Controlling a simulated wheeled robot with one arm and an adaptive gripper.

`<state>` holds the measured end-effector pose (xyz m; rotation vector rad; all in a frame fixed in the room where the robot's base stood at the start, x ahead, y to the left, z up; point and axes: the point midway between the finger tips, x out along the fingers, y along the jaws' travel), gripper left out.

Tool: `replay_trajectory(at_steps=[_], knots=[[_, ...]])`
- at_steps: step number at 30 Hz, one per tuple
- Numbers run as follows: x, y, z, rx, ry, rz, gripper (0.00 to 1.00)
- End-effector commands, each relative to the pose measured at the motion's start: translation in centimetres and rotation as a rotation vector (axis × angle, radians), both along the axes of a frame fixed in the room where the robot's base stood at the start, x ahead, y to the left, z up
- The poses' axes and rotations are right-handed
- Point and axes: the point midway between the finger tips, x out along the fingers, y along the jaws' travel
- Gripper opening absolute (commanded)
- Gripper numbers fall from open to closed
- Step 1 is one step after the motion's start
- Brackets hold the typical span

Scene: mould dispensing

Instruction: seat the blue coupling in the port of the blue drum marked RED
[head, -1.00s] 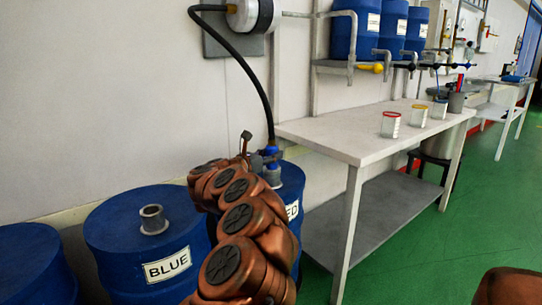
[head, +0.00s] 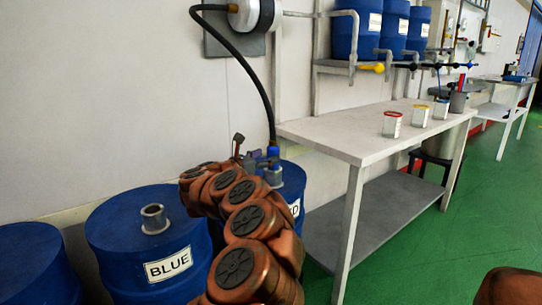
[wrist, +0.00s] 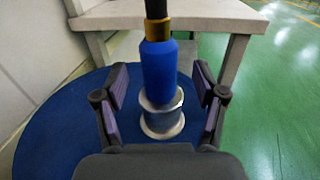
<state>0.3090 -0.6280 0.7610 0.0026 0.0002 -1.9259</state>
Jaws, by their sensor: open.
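The blue coupling (wrist: 158,72) stands upright on the black hose, below a brass-coloured collar. Its lower end is at the mouth of the grey port (wrist: 162,120) on the blue drum (wrist: 60,125); how deep it sits I cannot tell. In the head view the coupling (head: 273,152) shows above the port (head: 273,177) of the drum whose partly hidden label ends in "D" (head: 295,207). My gripper (wrist: 160,88) is open, with one finger on each side of the coupling and a gap to both. In the head view my arm hides much of this drum.
A second blue drum marked BLUE (head: 120,215), with an empty grey port (head: 154,218), stands to the left. A white table (head: 350,135) with several small cups stands right of the RED drum. The hose (head: 255,75) hangs from a wall reel (head: 245,15).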

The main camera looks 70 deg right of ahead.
Motion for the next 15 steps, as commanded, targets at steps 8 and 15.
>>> replay_trajectory(at_steps=[8,15], knots=[[2.1,5.1,0.0,0.002,-0.001,0.008,0.71],[2.9,7.5,0.0,-0.001,0.001,0.004,0.71]])
